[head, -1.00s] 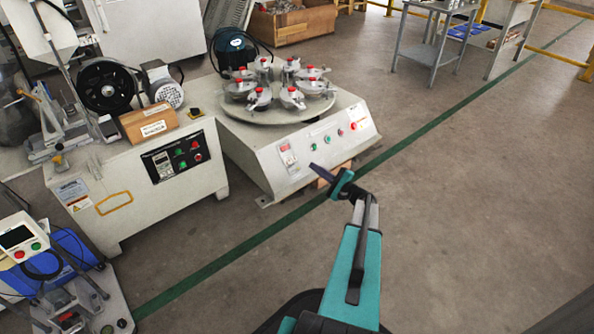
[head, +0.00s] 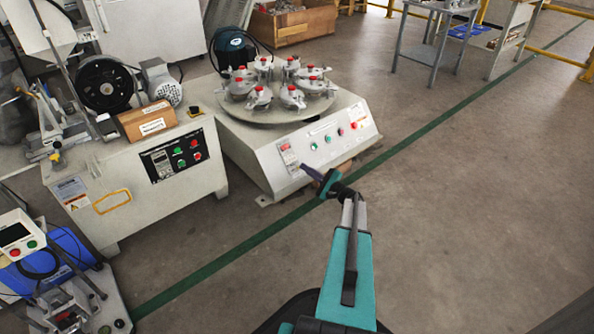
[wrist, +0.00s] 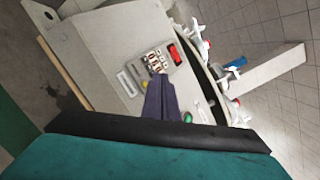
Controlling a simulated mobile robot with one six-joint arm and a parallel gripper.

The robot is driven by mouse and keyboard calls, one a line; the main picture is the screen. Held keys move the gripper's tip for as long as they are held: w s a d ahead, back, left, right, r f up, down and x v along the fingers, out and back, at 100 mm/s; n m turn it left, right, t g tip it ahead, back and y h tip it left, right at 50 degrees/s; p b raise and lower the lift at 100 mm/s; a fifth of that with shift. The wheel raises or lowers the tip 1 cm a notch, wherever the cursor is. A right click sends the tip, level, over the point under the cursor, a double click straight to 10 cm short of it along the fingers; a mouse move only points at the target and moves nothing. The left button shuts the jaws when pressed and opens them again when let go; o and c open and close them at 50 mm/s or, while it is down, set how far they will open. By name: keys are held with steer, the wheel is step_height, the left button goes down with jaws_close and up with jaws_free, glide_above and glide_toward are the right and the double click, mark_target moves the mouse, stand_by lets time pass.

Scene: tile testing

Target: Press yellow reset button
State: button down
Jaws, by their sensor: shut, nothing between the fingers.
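The yellow reset button (wrist: 144,84) shows as a small yellow spot on the sloped panel in the wrist view, just left of my fingertips. I cannot make it out in the head view. The panel belongs to the low beige turntable machine (head: 258,158). My gripper (head: 305,168) is shut and empty, in front of the lower edge of this panel. In the wrist view, its dark fingers (wrist: 160,84) point at the panel beside the small control unit with a red display (wrist: 175,54). I cannot tell whether the fingertips touch the panel. They hide part of it.
Green and red buttons (head: 340,131) sit along the same panel. The turntable (head: 268,113) carries several metal fixtures with red knobs. Another beige machine (head: 100,205) with a black control panel stands left. The floor on the right is open.

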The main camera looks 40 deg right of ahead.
steer(key=shift+w+f, duration=0.35)
steer(key=shift+w, duration=0.1)
steer(key=shift+w+f+b, duration=0.35)
steer(key=shift+w+f, duration=0.1)
steer(key=shift+w, duration=0.05)
stand_by(2.8)
stand_by(0.4)
steer(key=shift+s+r, duration=0.45)
steer(key=shift+s, duration=0.1)
steer(key=s+r, duration=0.1)
steer(key=s, duration=0.1)
steer(key=s+r+p, duration=0.1)
steer(key=r, duration=0.1)
steer(key=shift+s+a+r, duration=0.1)
steer(key=shift+s+a, duration=0.05)
steer(key=shift+s, duration=0.25)
stand_by(0.4)
stand_by(0.7)
